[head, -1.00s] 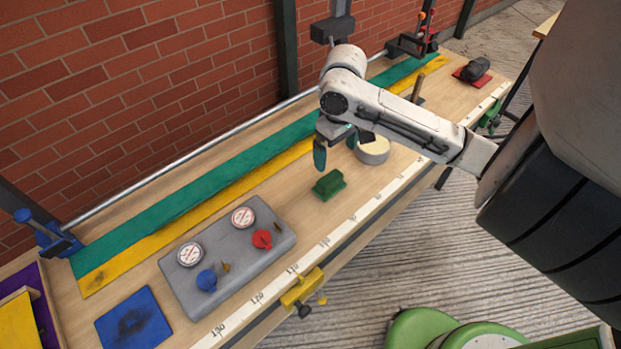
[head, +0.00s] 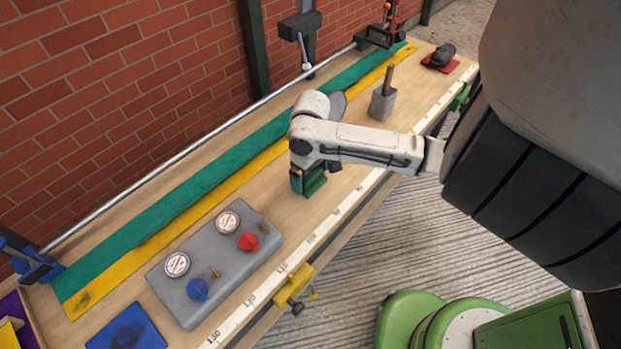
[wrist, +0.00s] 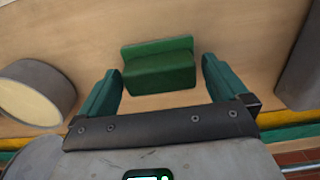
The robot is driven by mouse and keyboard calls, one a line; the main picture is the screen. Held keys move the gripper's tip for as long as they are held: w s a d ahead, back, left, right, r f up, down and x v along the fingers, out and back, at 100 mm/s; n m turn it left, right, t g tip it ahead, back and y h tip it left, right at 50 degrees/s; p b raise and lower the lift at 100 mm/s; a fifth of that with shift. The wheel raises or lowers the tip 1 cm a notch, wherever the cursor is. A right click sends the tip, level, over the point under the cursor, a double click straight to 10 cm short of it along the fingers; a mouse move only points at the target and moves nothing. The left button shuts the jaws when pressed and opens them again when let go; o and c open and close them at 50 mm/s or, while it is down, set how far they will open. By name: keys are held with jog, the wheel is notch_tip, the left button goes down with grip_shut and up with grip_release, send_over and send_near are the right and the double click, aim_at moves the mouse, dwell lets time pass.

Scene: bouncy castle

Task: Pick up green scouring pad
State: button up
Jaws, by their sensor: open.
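The green scouring pad (head: 314,184) lies on the wooden workbench (head: 354,145), partly hidden behind my gripper in the head view. In the wrist view the pad (wrist: 159,65) is a green block with a raised back edge, lying just beyond and between the fingertips.
A round pale-topped tin (wrist: 32,95) lies left of the gripper in the wrist view. A grey gauge block (head: 215,265) with red and blue knobs is on the bench to the left. A grey block with an upright handle (head: 383,103) stands behind my arm. A yellow clamp (head: 293,287) is on the front edge.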

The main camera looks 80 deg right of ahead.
aim_at(311, 173)
jog(key=shift+f, duration=0.15)
jog(key=c, duration=0.9)
jog(key=shift+r, duration=0.55)
notch_tip(311, 173, up, 2)
jog(key=shift+r, duration=0.2)
jog(key=s+r+b, duration=0.1)
jog(key=s+r, duration=0.2)
jog(key=s, duration=0.1)
jog(key=s+r, duration=0.3)
jog(key=s, duration=0.2)
jog(key=s+r+b, duration=0.1)
jog(key=s+r, duration=0.2)
jog(key=s, duration=0.2)
jog(key=shift+a+r+b, duration=0.25)
jog(key=shift+r+b, duration=0.05)
